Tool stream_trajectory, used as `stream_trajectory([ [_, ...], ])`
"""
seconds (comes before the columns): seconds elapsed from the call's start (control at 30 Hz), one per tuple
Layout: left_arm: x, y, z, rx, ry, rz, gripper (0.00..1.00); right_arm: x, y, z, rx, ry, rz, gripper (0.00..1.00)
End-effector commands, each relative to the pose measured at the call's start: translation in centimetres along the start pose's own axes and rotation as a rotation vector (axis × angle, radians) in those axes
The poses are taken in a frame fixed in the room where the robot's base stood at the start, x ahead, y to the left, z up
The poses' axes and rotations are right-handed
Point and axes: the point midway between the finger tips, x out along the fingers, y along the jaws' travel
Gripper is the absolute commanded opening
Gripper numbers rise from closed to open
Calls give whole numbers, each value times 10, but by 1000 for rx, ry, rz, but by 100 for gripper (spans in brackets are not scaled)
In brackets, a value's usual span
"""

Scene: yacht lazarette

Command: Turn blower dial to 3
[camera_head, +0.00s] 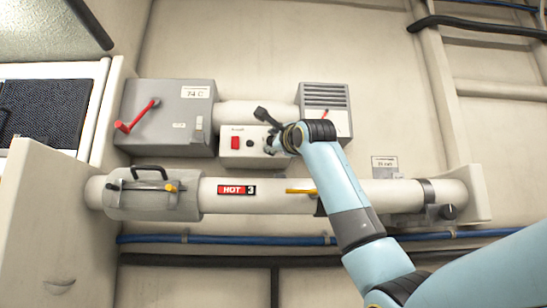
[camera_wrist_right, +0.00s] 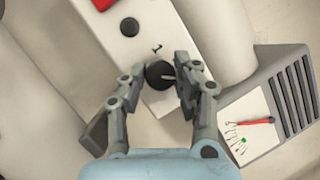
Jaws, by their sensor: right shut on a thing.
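The blower control box (camera_head: 256,160) is a small white panel on the wall, with a red switch (camera_head: 235,143) at its left. In the right wrist view its dial (camera_wrist_right: 158,77) is a round black knob with a pale pointer line. A small dark mark is printed on the panel (camera_wrist_right: 145,45) just beyond the dial; I cannot read it. My right gripper (camera_wrist_right: 161,70) is shut on the dial, one finger on each side. In the head view my gripper (camera_head: 274,141) and wrist cover most of the dial. My left gripper is out of view.
A grey box with a red lever (camera_head: 137,116) is left of the panel. A grey louvred vent (camera_head: 324,97) with a red pointer is at its upper right. Below runs a pale pipe (camera_head: 270,197) with a "HOT 3" label and yellow handle. Blue hose (camera_head: 220,239) lies lower.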

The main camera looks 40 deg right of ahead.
Motion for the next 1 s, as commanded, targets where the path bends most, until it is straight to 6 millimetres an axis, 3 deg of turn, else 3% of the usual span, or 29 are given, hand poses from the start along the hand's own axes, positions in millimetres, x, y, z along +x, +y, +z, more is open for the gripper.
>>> stream_trajectory([
  [0.03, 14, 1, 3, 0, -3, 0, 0, -1, 9, -3, 38, 5, -10, 0],
  [0.1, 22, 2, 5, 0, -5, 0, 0, -1, 9, -3, 89, 10, -34, 0],
  [0.4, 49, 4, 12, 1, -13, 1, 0, 0, 9, -2, 257, 29, -108, 0],
  [1.0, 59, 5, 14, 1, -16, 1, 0, 1, 7, -1, 338, 39, -142, 0],
])
